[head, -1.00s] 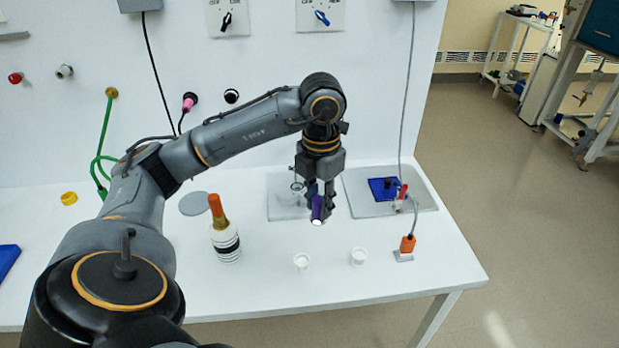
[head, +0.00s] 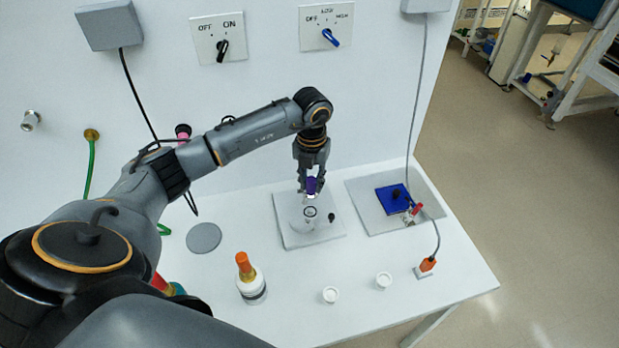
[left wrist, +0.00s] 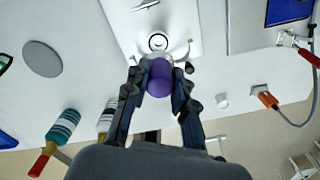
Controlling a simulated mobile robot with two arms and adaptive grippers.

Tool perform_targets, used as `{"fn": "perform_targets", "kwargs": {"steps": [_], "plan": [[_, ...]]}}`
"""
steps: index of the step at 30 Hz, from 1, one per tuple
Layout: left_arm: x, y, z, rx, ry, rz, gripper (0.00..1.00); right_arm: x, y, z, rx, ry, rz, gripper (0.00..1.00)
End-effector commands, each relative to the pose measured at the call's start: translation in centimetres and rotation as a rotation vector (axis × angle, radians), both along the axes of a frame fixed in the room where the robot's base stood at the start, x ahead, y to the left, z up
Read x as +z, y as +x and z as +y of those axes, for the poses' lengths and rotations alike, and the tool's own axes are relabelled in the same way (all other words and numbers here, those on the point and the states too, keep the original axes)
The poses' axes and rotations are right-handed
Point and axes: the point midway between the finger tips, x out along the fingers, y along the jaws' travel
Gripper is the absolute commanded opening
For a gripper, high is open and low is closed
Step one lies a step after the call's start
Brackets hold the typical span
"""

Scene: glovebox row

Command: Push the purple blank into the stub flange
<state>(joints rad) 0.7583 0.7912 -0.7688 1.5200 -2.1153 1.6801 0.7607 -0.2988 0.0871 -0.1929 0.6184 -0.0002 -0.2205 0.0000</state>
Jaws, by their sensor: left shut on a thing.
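My left gripper (head: 312,188) points down over the grey plate at the middle of the bench. It is shut on the purple blank (head: 311,184), which shows between the fingers in the left wrist view (left wrist: 160,77). The stub flange, a ring-mouthed clear and white fitting (head: 310,212), stands on the plate just below and in front of the blank in the head view. Its round mouth also shows in the left wrist view (left wrist: 158,42), beyond the blank. The blank looks apart from the flange; the exact gap is hard to tell. My right gripper is out of view.
A second grey plate with a blue block (head: 392,198) and red-handled valve (head: 415,210) is to the right. A grey disc (head: 204,238) lies left.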

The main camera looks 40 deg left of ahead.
Motion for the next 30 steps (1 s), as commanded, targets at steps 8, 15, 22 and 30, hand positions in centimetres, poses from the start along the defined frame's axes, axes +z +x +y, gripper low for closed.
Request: {"fn": "perform_targets", "kwargs": {"steps": [8,15,22,30], "plan": [[-0.6,0.0,0.0,-0.001,0.001,-0.001,0.0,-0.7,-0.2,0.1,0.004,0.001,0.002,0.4],[-2.6,0.0,0.0,0.0,0.0,-0.001,0.0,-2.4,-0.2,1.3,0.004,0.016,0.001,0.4],[-4.9,0.0,0.1,-0.001,0.001,0.0,0.0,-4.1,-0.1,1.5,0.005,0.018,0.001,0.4],[-5.8,0.0,0.1,-0.001,0.001,-0.001,0.0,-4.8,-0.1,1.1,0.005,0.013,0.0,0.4]]}}
